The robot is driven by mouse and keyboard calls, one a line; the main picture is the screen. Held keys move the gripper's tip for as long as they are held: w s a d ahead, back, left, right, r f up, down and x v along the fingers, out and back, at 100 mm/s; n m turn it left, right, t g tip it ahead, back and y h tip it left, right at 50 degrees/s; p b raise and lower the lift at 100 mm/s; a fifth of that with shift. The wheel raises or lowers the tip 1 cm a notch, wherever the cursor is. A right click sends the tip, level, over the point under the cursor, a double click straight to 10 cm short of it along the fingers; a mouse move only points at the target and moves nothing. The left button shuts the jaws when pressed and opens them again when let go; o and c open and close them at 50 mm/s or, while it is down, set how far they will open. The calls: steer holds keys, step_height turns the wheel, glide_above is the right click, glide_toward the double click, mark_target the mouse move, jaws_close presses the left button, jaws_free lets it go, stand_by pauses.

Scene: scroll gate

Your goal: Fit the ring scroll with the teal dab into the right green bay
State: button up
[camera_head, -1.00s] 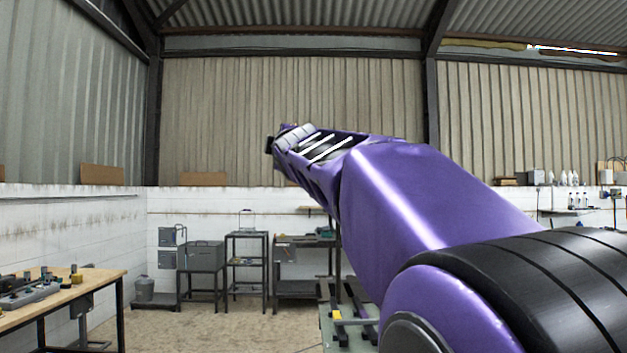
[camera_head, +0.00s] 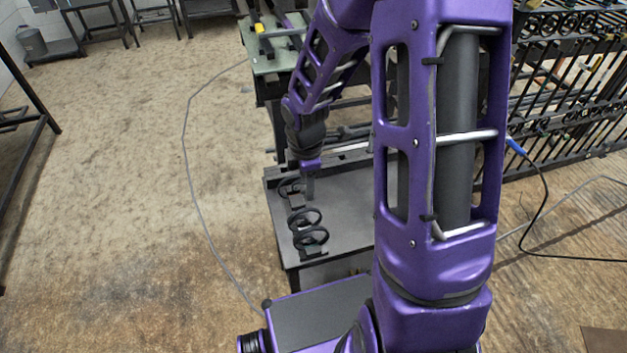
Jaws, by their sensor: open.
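Several black ring scrolls stand in a row at the left end of a dark grey table (camera_head: 345,205). The nearest is a front scroll (camera_head: 311,238), with a middle scroll (camera_head: 305,217) behind it and a back scroll (camera_head: 290,188) farther away. No teal dab shows on any of them at this size. My gripper (camera_head: 310,196) points down over the table, open, just right of the back scroll. I cannot tell whether a finger touches it. A black iron gate (camera_head: 570,110) with ring rows stands at the right. I cannot make out a green bay; my arm hides part of the view.
A green-topped bench (camera_head: 275,62) with black pieces and a yellow item stands behind the table. A thin cable (camera_head: 186,150) lies across the floor at left, and a black cable (camera_head: 545,200) at right. The floor at left is mostly clear.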

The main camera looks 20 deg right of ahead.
mark_target(311, 228)
steer(key=shift+g, duration=0.6)
steer(key=shift+s+a+f+b, duration=0.1)
steer(key=shift+s+f+b, duration=0.5)
steer(key=shift+f+b, duration=1.1)
steer(key=shift+s+f+b, duration=0.55)
steer(key=shift+f+b, duration=0.1)
steer(key=shift+f, duration=2.05)
steer(key=shift+s+a+f+b, duration=0.1)
steer(key=shift+s+f+b, duration=0.5)
steer(key=shift+f+b, duration=1.1)
steer(key=shift+f+p, duration=0.5)
steer(key=shift+p, duration=0.05)
steer(key=shift+d, duration=0.1)
jaws_close()
steer(key=shift+r, duration=0.2)
steer(key=shift+r+p, duration=1.25)
steer(key=shift+p, duration=0.2)
steer(key=shift+r, duration=0.15)
